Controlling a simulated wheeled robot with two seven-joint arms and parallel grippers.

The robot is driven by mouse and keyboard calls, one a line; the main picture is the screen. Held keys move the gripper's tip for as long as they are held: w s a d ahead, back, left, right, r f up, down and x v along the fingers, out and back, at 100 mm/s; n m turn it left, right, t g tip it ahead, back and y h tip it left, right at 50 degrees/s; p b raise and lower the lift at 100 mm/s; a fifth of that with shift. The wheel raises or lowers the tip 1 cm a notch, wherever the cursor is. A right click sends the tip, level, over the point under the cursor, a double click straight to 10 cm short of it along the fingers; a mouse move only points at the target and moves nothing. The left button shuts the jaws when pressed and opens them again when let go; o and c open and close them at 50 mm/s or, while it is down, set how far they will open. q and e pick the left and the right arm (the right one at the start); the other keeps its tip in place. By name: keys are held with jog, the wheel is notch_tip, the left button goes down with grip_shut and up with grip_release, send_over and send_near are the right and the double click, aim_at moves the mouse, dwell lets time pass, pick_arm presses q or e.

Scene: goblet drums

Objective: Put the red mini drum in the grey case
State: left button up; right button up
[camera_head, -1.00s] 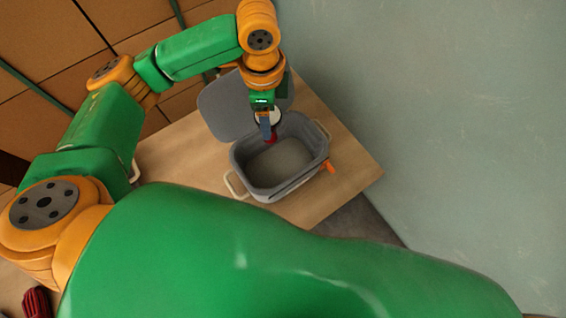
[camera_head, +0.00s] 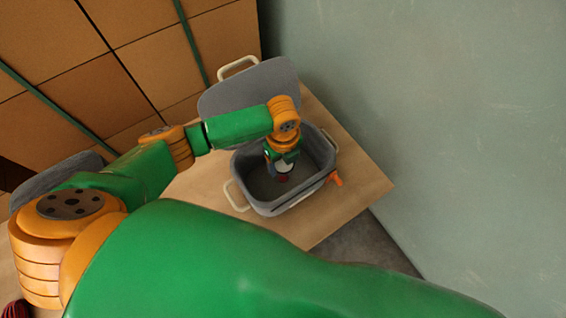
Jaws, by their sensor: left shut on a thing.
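The grey case (camera_head: 250,196) stands open on the wooden table, its lid (camera_head: 235,92) tilted back behind it. My left gripper (camera_head: 282,168) reaches down into the case opening. It is shut on the red mini drum (camera_head: 283,178), which shows as a white top with a little red below, inside the case walls. Most of the drum is hidden by the gripper, and I cannot tell whether it touches the case floor. My right gripper is not in view.
The wooden table (camera_head: 345,193) has bare room right of the case. An orange piece (camera_head: 336,179) sticks out at the case's right side. Stacked cardboard boxes (camera_head: 150,60) stand behind, and a plain wall (camera_head: 440,120) rises on the right.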

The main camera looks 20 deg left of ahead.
pick_arm(q)
jog(key=shift+f, duration=0.1)
jog(key=o, duration=1.4)
jog(key=shift+c, duration=0.2)
notch_tip(320, 180, up, 12)
jog(key=p, duration=0.2)
